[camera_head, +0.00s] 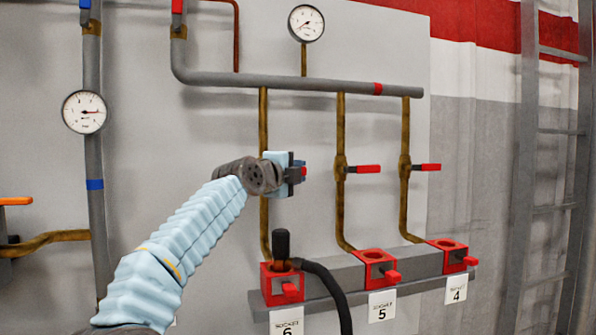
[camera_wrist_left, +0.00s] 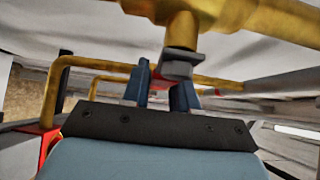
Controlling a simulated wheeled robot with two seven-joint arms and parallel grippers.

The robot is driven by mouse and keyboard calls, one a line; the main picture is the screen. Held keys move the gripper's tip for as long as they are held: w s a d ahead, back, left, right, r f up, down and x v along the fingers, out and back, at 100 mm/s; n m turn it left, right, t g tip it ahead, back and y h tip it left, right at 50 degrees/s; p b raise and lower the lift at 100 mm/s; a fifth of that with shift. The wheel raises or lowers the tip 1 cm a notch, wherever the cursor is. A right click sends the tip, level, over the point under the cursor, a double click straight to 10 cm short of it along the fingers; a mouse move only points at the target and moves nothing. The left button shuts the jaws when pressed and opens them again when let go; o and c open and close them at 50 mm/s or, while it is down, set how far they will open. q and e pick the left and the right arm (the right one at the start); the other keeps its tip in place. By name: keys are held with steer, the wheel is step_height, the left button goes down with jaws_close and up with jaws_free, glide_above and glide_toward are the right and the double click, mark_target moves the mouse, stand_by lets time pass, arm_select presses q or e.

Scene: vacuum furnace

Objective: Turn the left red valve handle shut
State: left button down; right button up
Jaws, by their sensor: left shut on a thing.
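My left gripper (camera_head: 298,173) is shut on the left red valve handle (camera_head: 304,171) at the left brass pipe (camera_head: 263,115). Only a small red piece of the handle shows at the fingertips; the gripper hides the rest, so its exact angle is hard to tell. In the left wrist view, the two blue-grey fingers (camera_wrist_left: 161,94) stand on either side of the handle, just below the yellow-brass valve body (camera_wrist_left: 180,30). My right gripper is not in view.
Two more valves with red handles, the middle one (camera_head: 363,169) and the right one (camera_head: 427,167), point right. A grey manifold pipe (camera_head: 310,84) runs above. Red sockets (camera_head: 375,268) sit on a ledge below, with a black plug and hose (camera_head: 325,285) at the left one.

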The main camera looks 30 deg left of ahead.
arm_select(q)
steer(key=c, duration=1)
jaws_free()
steer(key=shift+o, duration=0.2)
steer(key=shift+s, duration=0.1)
steer(key=s+d+b, duration=0.1)
steer(key=s+b, duration=0.3)
steer(key=s, duration=0.9)
steer(key=shift+s+b, duration=0.3)
steer(key=shift+s, duration=0.05)
